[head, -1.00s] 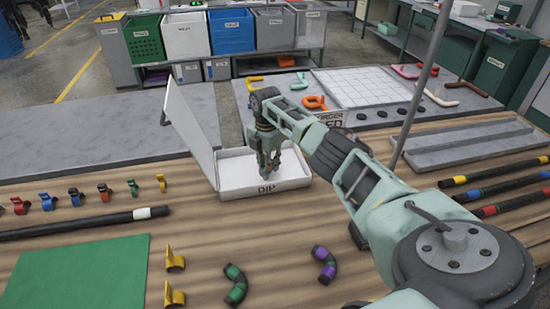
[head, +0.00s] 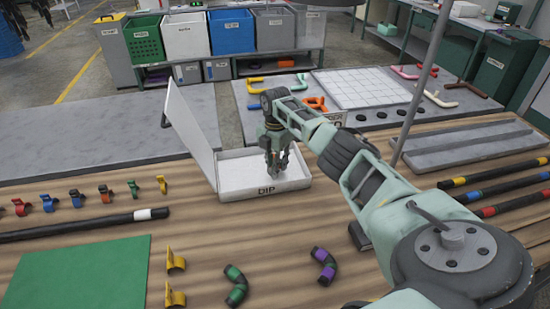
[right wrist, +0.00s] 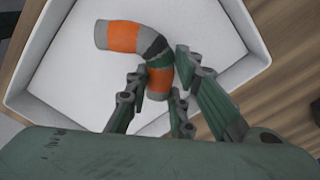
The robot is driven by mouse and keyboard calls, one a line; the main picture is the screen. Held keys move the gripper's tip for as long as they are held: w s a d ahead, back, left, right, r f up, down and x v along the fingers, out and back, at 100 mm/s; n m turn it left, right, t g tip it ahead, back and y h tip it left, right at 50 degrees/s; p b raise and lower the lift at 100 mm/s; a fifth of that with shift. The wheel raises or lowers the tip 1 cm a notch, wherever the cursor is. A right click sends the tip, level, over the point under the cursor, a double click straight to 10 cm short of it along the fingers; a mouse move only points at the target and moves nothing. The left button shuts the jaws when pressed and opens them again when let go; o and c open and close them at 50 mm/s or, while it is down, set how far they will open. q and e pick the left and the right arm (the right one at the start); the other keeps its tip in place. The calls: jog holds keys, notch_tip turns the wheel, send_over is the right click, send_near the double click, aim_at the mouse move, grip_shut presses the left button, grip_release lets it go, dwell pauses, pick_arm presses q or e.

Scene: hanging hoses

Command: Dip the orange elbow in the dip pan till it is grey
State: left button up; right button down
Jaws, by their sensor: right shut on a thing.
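The dip pan (head: 235,187) is a white, shallow box marked DIP, with its lid (head: 190,128) standing open and tilted at the left. My right gripper (head: 276,170) is over the pan's right half. In the right wrist view it is shut on the orange elbow (right wrist: 125,36) near one end. The elbow is a curved tube with orange bands, light grey ends and a grey and dark middle. It is in or just above the pan (right wrist: 68,75); I cannot tell if it touches the floor. In the head view the gripper hides the elbow. My left gripper is not in view.
A green elbow (head: 235,286) and a purple elbow (head: 324,266) lie in front of the pan. Coloured clips (head: 104,194) and a dark tube (head: 80,227) are at the left. A white grid board (head: 365,88) lies behind. A thin upright pole (head: 413,90) stands at right.

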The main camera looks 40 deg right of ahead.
notch_tip(320, 180, up, 11)
jog(key=p, duration=0.8)
jog(key=shift+p, duration=0.4)
